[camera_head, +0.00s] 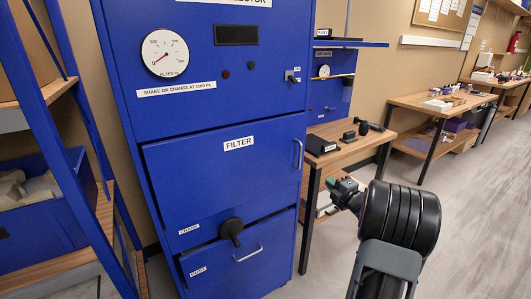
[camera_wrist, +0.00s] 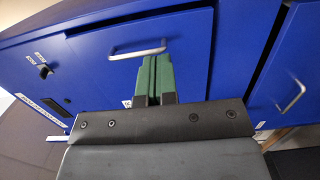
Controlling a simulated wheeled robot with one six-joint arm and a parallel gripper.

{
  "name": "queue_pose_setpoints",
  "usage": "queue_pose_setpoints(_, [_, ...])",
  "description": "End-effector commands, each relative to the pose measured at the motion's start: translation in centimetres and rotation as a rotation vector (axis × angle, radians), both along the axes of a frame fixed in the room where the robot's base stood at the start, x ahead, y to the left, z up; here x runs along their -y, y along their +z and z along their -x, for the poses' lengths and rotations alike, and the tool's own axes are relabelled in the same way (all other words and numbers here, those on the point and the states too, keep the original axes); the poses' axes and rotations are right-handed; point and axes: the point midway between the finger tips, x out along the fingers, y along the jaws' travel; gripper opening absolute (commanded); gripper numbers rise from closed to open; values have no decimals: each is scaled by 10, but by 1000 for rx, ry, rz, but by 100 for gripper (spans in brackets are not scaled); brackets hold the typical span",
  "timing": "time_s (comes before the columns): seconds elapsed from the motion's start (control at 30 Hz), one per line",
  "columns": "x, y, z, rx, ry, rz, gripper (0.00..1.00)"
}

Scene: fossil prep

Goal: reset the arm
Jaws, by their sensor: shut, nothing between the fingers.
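My arm (camera_head: 400,215) stands at the lower right in the head view, bent in front of a wooden bench. My gripper (camera_head: 343,190) points left toward the blue cabinet (camera_head: 140,105), apart from it. In the wrist view my gripper (camera_wrist: 155,80) shows two green fingers pressed together with nothing between them. A silver handle (camera_wrist: 137,50) on a blue panel lies beyond the fingertips there. I cannot tell from this view how far off it is.
The cabinet has a filter door (camera_head: 225,170), a black crank knob (camera_head: 231,228), a dust drawer (camera_head: 240,265) and a gauge (camera_head: 165,53). A blue shelf rack (camera_head: 60,130) stands left. A bench (camera_head: 350,145) with small dark items stands behind my gripper. Grey floor (camera_head: 470,200) is clear at right.

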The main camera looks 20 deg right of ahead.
Motion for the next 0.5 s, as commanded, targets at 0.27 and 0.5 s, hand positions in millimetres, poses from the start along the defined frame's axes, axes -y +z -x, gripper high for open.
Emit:
queue_pose_setpoints(0.27, [20,-22,2,-118,-130,-137,0])
queue_pose_setpoints(0.5, [51,-73,55,-425,-696,-607,0])
